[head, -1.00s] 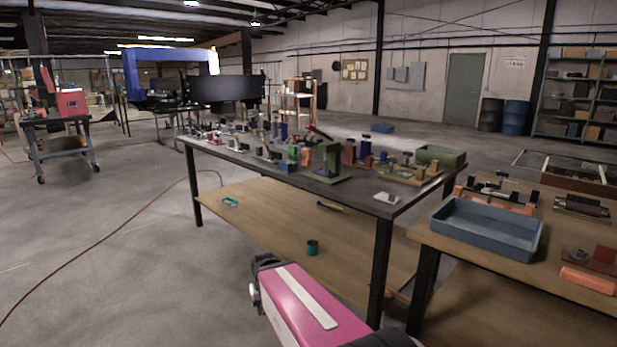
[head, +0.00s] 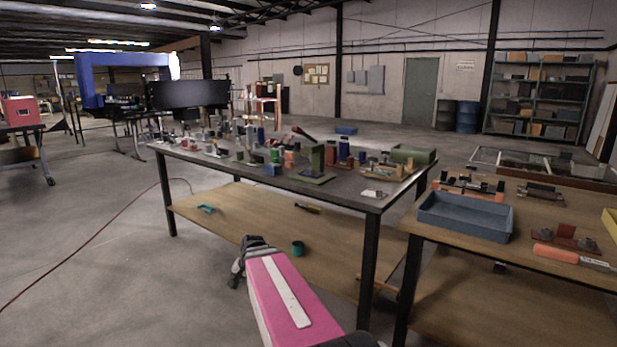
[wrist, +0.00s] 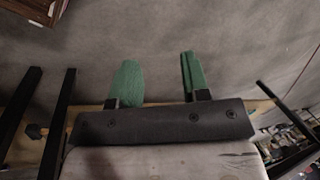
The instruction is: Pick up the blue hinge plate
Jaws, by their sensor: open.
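I cannot pick out the blue hinge plate for certain. Several small blue parts stand among the mixed parts on the dark-topped table (head: 340,195), one a low blue block (head: 272,169) near its front edge and one an upright blue piece (head: 362,158). They are too small to tell their shape. My gripper (wrist: 159,62) shows in the wrist view with two green fingers spread apart and nothing between them. Bare grey floor shows beyond the fingers.
A wooden bench (head: 560,215) on the right holds a blue-grey tray (head: 465,228) and orange and red parts.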

